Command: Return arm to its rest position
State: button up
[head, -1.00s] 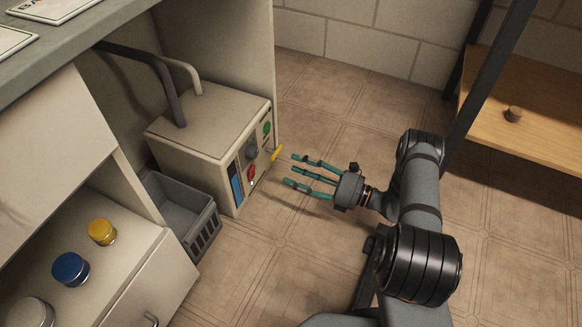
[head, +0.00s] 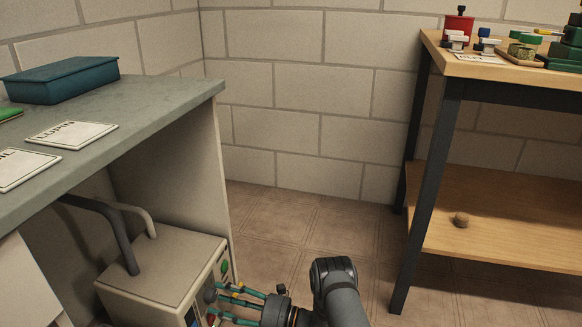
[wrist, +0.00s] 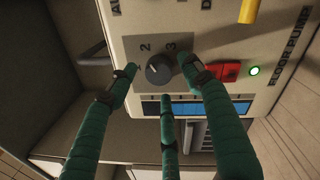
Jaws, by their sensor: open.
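My gripper (head: 217,300) shows at the bottom of the head view, with green fingers spread and nothing between them. It points left at the front panel of a beige floor pump box (head: 165,266). In the wrist view the fingers (wrist: 160,76) are spread around a dark round dial (wrist: 158,70) on that panel, between the camera and the panel. Whether any fingertip touches the panel, I cannot tell. A red switch (wrist: 226,71), a lit green lamp (wrist: 254,71), a blue strip (wrist: 205,108) and part of a yellow lever (wrist: 248,11) show beside the dial.
A grey-topped counter (head: 165,112) overhangs the pump box at left. Grey hoses (head: 115,233) run from the box. A wooden table (head: 490,68) with a lower shelf (head: 500,237) stands at right. Bare floor (head: 315,225) lies between them.

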jog(key=shift+w+a, duration=0.2)
jog(key=shift+a, duration=0.4)
jog(key=shift+n, duration=0.3)
jog(key=shift+d, duration=0.1)
